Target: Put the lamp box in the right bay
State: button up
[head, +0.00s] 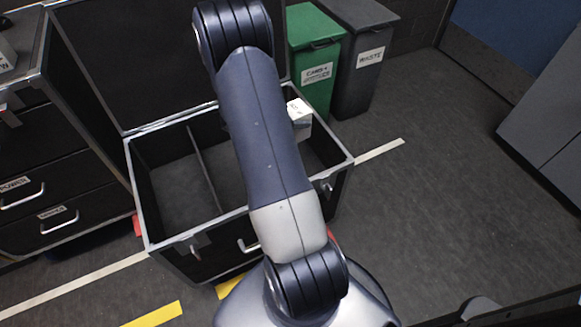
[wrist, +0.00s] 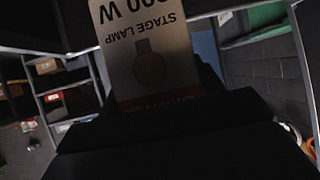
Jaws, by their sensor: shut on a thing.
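The lamp box (wrist: 148,55) fills the upper middle of the wrist view, its "STAGE LAMP" label upside down. My gripper (wrist: 160,108) is the dark shape at its lower end and is shut on it. In the head view the white lamp box (head: 299,112) shows partly beside my arm, over the right part of the open case (head: 148,215). My arm hides the gripper there. A thin divider (head: 205,165) splits the case. The left bay (head: 178,190) shows an empty dark floor. The right bay (head: 228,175) is partly hidden by my arm. I cannot tell whether the box touches anything inside.
The case's raised lid (head: 130,60) stands behind it. A green bin (head: 316,75) and a grey waste bin (head: 362,60) stand behind on the right. A drawer cabinet (head: 40,150) is close on the left. The floor to the right (head: 440,190) is clear.

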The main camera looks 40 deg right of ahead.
aim_at(300, 139)
jog(key=s+f+m+g, duration=0.1)
jog(key=s+f, duration=0.1)
jog(key=shift+s+f+b, duration=0.1)
jog(key=shift+f+b, duration=0.25)
jog(key=shift+f, duration=0.05)
notch_tip(300, 139, down, 6)
jog(key=shift+r+b, duration=0.25)
jog(key=shift+b, duration=0.45)
jog(key=shift+f+b, duration=0.5)
jog(key=shift+f, duration=1.45)
jog(key=shift+f+b, duration=0.3)
jog(key=shift+f, duration=0.3)
jog(key=o, duration=1)
jog(key=shift+r, duration=0.1)
